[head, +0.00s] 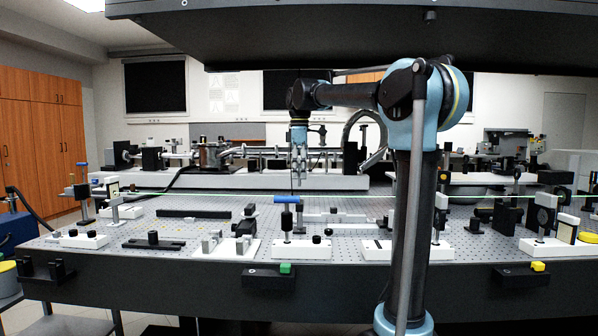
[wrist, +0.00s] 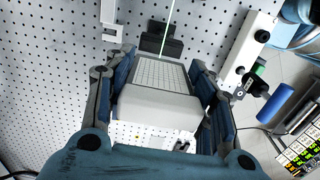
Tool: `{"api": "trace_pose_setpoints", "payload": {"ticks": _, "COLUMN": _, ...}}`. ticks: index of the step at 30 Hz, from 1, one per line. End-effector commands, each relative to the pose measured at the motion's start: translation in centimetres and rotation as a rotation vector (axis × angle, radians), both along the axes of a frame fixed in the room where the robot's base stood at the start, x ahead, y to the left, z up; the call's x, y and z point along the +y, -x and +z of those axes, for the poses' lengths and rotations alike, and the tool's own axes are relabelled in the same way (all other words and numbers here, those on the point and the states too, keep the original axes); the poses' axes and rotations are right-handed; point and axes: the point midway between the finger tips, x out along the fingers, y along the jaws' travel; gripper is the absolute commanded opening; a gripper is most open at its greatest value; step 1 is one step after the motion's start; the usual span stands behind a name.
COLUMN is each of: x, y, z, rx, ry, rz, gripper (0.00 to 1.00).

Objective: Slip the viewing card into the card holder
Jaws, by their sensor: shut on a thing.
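In the wrist view, my gripper (wrist: 161,64) has one finger on each side of a white, block-like piece with a grey gridded face, which looks like the viewing card (wrist: 160,76). The fingers are shut on it. Just beyond its far edge is a dark slotted-looking block (wrist: 156,40) on the perforated table; I cannot tell whether this is the card holder or whether the card touches it. In the head view, my gripper (head: 299,172) points down above the middle of the optical table; the card is too small to make out there.
A thin green beam (head: 400,196) crosses the table. White plates with mounts (head: 303,249) line the front of the perforated table (head: 190,203).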

Motion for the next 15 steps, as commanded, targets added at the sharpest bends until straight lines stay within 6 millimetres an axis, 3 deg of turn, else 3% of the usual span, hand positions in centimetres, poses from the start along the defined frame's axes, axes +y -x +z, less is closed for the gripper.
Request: {"api": "trace_pose_setpoints", "payload": {"ticks": 15, "x": 0.0, "y": 0.0, "z": -3.9, "rx": 0.0, "ry": 0.0, "rz": 0.0, "gripper": 0.08}}
